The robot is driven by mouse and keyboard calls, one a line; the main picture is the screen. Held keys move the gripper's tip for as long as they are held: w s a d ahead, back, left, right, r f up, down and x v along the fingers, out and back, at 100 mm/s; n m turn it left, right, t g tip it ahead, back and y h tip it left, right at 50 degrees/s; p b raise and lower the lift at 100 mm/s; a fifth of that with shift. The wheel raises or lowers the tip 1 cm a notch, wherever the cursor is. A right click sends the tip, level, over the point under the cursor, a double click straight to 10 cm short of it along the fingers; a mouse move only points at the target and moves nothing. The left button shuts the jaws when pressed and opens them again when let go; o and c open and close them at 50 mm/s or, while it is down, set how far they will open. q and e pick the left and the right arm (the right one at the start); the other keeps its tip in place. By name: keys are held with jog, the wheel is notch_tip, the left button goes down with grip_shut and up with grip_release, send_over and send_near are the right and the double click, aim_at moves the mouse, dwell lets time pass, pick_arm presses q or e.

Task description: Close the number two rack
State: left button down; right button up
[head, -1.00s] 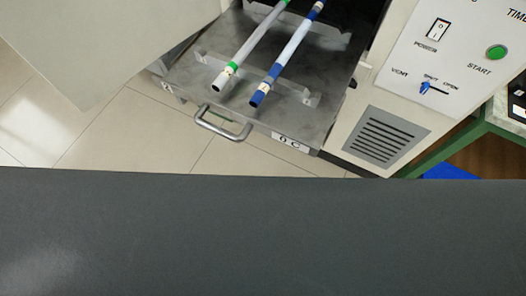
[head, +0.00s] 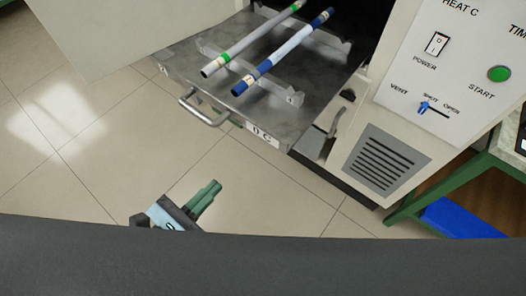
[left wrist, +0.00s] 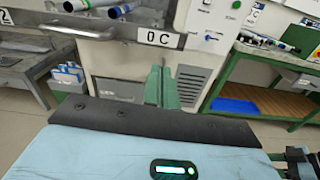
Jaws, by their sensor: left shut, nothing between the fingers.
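The number two rack is a grey metal tray (head: 178,66) pulled out of a cream oven, with two rods lying across its notched supports. One rod (head: 250,42) has green bands, the other (head: 285,52) blue bands. Its bar handle (head: 203,112) is on the front edge. In the left wrist view the front carries a "2" plate (left wrist: 5,17), the handle (left wrist: 80,33) and a "0 C" plate (left wrist: 158,37). My left gripper (head: 211,188) has green fingers, shut and empty, below and in front of the rack, apart from the handle.
The oven's open door (head: 125,30) stands left of the rack. The control panel (head: 455,70) and a vent grille (head: 385,160) are to the right. A green-framed bench (head: 440,188) with a blue bin (head: 462,218) is farther right. Tiled floor lies clear before the rack.

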pick_arm(q)
jog(key=p, duration=0.3)
send_near(264, 135)
jog(key=shift+n, duration=0.3)
jog(key=x, duration=0.5)
jog(key=shift+w+d+r, duration=0.1)
jog(key=shift+w, duration=0.05)
jog(key=shift+w+d, duration=0.45)
jog(key=shift+w, duration=0.15)
pick_arm(e)
jog(key=shift+w+d+r+t, duration=0.1)
jog(key=shift+w+r+t, duration=0.2)
jog(key=shift+r, duration=0.65)
jog(key=shift+w+d+r+t, duration=0.1)
jog(key=shift+w+r, duration=0.3)
jog(key=shift+r, duration=0.5)
